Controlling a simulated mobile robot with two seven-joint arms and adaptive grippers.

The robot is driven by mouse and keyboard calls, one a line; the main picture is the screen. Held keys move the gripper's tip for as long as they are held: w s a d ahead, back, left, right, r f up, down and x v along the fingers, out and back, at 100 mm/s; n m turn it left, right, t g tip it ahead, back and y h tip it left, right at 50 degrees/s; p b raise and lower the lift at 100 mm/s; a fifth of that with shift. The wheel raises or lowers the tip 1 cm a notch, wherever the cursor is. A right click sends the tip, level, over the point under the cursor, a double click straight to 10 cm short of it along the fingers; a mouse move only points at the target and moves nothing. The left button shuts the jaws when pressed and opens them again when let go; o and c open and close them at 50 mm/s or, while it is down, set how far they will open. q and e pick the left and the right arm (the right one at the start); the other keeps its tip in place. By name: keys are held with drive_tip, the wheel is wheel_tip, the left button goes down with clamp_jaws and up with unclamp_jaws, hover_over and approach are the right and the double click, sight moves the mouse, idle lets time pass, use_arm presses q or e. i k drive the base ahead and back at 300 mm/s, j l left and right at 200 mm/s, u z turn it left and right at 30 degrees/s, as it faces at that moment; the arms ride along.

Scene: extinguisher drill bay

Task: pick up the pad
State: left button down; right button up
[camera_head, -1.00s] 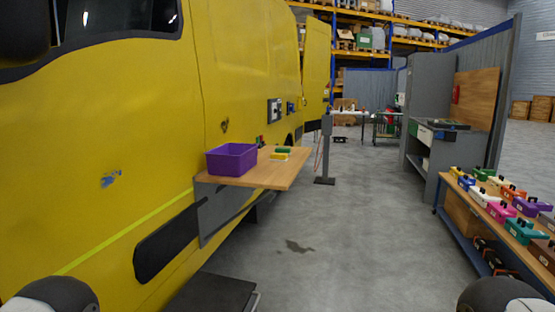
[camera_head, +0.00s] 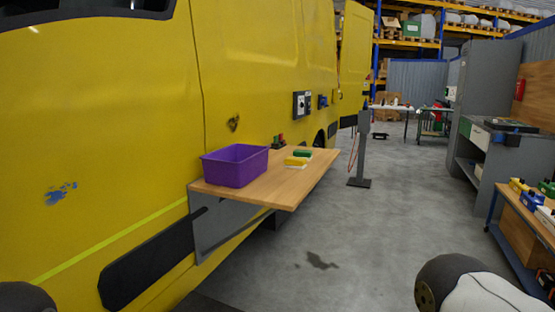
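A small yellow-and-white block (camera_head: 297,161), possibly the pad, lies on the wooden fold-out shelf (camera_head: 275,190) on the side of the yellow van. A small green block (camera_head: 302,153) lies just behind it. I cannot tell from here which of these is the pad. Neither gripper is in view. Only parts of my arms show at the bottom left and bottom right corners.
A purple bin (camera_head: 235,165) stands on the shelf's left part. Small red and green items (camera_head: 280,141) stand at its back. A grey post (camera_head: 362,150) stands beyond the shelf. A workbench (camera_head: 520,222) with coloured boxes is at right. The floor between is clear.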

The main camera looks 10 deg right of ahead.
sight(297, 163)
drive_tip(key=i+l+u, duration=0.3)
drive_tip(key=l, duration=0.35)
drive_tip(key=i+l+u, duration=0.3)
drive_tip(key=l, duration=0.4)
drive_tip(key=i, duration=0.1)
